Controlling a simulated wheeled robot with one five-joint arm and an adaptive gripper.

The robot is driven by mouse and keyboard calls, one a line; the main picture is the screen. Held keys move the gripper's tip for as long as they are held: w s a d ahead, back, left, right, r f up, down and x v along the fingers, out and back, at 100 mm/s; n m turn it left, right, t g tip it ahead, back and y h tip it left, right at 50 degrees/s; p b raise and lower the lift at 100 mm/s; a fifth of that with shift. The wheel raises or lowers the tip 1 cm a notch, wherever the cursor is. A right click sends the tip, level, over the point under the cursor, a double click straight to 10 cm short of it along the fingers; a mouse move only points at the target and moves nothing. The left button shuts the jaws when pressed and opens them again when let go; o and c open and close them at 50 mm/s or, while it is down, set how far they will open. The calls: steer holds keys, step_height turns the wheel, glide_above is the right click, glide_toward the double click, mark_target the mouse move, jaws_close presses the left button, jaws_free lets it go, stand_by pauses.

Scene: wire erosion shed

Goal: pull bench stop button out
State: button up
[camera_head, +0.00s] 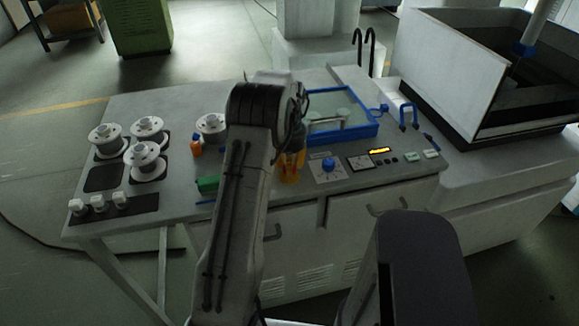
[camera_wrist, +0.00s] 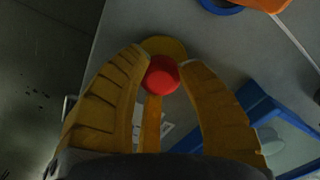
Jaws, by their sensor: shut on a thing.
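The bench stop button (camera_wrist: 161,76) is a round red knob on a yellow base (camera_wrist: 165,46), near the bench edge in the wrist view. My gripper (camera_wrist: 164,66) has its ribbed yellow fingers closed around the red knob, one on each side, with a third finger behind it. In the head view my gripper (camera_head: 291,168) is low at the front of the bench, and the button is hidden behind the fingers and arm. I cannot tell how far the knob stands out from its base.
A blue-rimmed tray (camera_head: 371,132) stands behind and right of my gripper. A panel with a blue knob (camera_head: 328,164) is close on its right.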

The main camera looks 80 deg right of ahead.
jaws_close()
steer(key=shift+r+p, duration=0.35)
steer(key=shift+r, duration=0.3)
steer(key=o, duration=1)
jaws_free()
steer(key=shift+o, duration=0.2)
step_height(320, 180, up, 12)
